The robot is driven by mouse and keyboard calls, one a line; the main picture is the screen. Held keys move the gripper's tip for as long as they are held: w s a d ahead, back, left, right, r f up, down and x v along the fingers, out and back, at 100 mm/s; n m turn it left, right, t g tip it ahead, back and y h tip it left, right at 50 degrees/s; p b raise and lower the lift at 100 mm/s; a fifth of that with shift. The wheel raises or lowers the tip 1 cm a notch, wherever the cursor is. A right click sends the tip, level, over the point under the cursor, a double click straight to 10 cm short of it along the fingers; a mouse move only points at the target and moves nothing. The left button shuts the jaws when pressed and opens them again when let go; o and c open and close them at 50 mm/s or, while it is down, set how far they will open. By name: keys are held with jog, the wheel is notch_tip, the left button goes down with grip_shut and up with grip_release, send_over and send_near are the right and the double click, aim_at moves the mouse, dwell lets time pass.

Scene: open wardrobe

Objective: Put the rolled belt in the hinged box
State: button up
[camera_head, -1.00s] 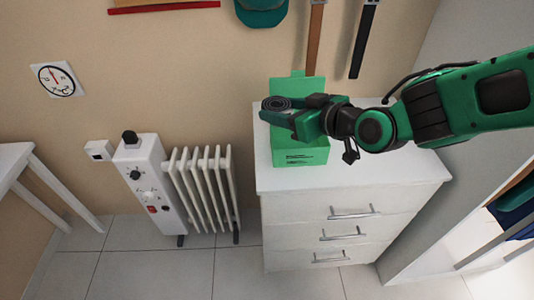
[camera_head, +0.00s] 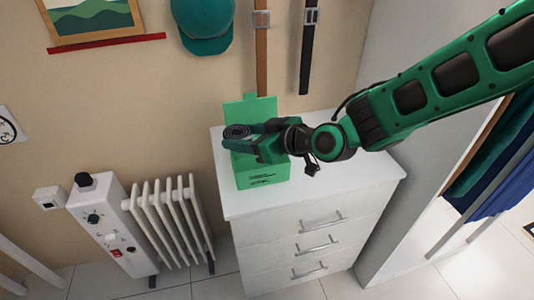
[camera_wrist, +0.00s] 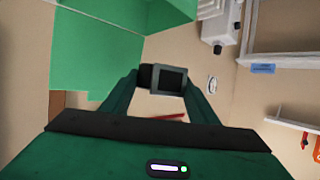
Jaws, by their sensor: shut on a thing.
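The rolled belt (camera_head: 238,132) is a dark coil held between the fingertips of my gripper (camera_head: 246,140) in the head view. In the wrist view the belt (camera_wrist: 163,78) shows as a dark piece with a squarish grey buckle between the two green fingers. The green hinged box (camera_head: 264,174) stands on the white dresser with its lid (camera_head: 252,112) raised at the back. My gripper is shut on the belt and appears over the box in the head view. The gripper hides much of the box opening, and the height above it is hard to tell.
The white dresser (camera_head: 310,200) has bare top around the box, mainly to the right. A white radiator (camera_head: 172,222) stands left of it. Two hanging belts (camera_head: 261,60) and a teal cap (camera_head: 204,25) are on the wall behind. The open wardrobe is at right.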

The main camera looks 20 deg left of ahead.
jog(key=shift+w+d+f, duration=0.6)
jog(key=shift+w+f, duration=0.35)
jog(key=shift+f, duration=0.4)
jog(key=shift+w+d+f, duration=0.6)
jog(key=shift+w+f, duration=0.4)
jog(key=shift+f, duration=0.3)
jog(key=shift+w+d+f, duration=0.6)
jog(key=shift+w+f, duration=0.35)
jog(key=shift+f, duration=0.4)
jog(key=shift+f, duration=0.35)
jog(key=shift+f, duration=0.3)
jog(key=o, duration=1.1)
jog(key=shift+o, duration=0.2)
jog(key=shift+r, duration=0.3)
jog(key=v, duration=1.2)
jog(key=shift+r, duration=0.35)
